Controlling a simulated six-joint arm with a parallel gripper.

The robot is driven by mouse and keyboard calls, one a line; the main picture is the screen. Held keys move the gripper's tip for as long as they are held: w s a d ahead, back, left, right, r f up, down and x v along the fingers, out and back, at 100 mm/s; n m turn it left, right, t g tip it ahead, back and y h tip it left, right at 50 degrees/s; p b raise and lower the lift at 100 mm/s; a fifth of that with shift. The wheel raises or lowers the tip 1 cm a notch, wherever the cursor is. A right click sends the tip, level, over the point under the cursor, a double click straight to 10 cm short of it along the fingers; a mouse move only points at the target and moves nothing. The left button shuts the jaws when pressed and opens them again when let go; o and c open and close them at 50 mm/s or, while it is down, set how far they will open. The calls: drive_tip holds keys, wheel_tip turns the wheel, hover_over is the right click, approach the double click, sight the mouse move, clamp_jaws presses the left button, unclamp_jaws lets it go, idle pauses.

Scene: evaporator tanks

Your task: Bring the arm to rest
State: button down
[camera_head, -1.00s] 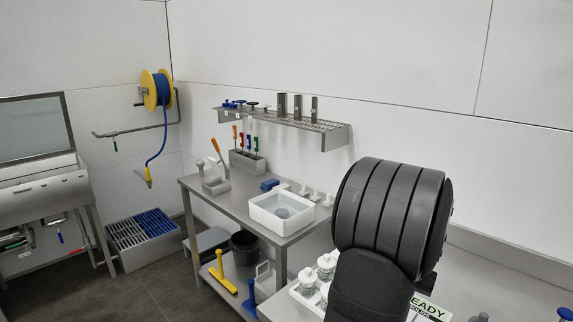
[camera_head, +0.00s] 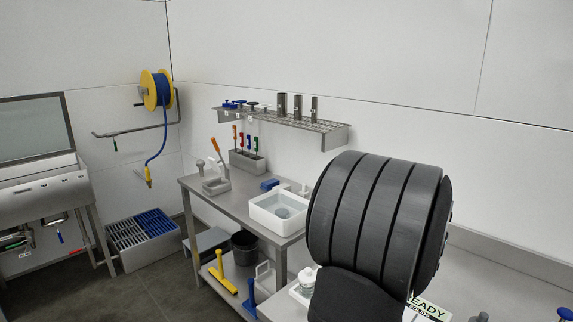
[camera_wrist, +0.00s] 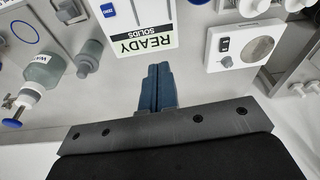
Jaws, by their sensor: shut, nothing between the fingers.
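My gripper (camera_wrist: 157,80) shows in the wrist view, with its blue-grey fingers together and nothing between them. It is over a grey worktop (camera_wrist: 190,100), close to the near edge of a white sign reading READY SOLIDS (camera_wrist: 145,42). I cannot tell its height above the worktop. In the head view, my thick black arm covers the right middle of the picture and hides the gripper. Part of the READY sign (camera_head: 428,308) shows past the arm.
In the wrist view, bottles (camera_wrist: 42,75) stand at left and a white device with a round plate (camera_wrist: 243,45) at right. In the head view, a steel table holds a white basin (camera_head: 280,212). A wall shelf (camera_head: 290,120) is behind.

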drive_tip(key=shift+s+a+r, duration=0.1)
drive_tip(key=shift+r, duration=0.25)
drive_tip(key=c, duration=1.9)
unclamp_jaws()
drive_tip(key=shift+s+g, duration=0.1)
drive_tip(key=shift+g, duration=0.2)
drive_tip(key=o, duration=1.4)
drive_tip(key=shift+m+g+y, duration=0.5)
drive_tip(key=shift+y, duration=0.1)
drive_tip(key=s+d, duration=0.1)
drive_tip(key=s, duration=0.1)
drive_tip(key=s+d+r, duration=0.1)
drive_tip(key=s, duration=0.1)
drive_tip(key=s+d+r, duration=0.1)
drive_tip(key=s+d, duration=0.1)
drive_tip(key=shift+s, duration=0.4)
drive_tip(key=o, duration=0.4)
drive_tip(key=shift+s+f, duration=0.2)
drive_tip(key=shift+f, duration=0.15)
drive_tip(key=shift+o, duration=0.5)
wheel_tip(320, 180, down, 9)
drive_tip(key=shift+f, duration=0.1)
